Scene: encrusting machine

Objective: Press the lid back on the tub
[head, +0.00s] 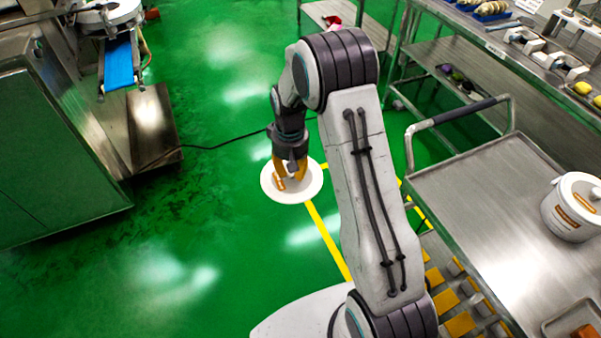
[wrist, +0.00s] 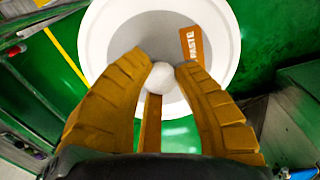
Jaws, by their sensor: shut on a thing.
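My gripper (head: 290,172) is shut on the small white knob (wrist: 161,78) of the round white lid (head: 307,190). The lid hangs below the fingers over the green floor, left of my arm. In the wrist view the lid (wrist: 104,35) shows a wide white rim, a grey middle and an orange label (wrist: 191,45) reading "PASTE". The fingers (wrist: 161,66) sit on either side of the knob and hide part of the lid. The white tub (head: 562,215) with an orange label stands on the steel cart at the far right, well away from the lid.
A steel machine (head: 50,130) is at left. Open green floor (head: 190,240) lies between.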

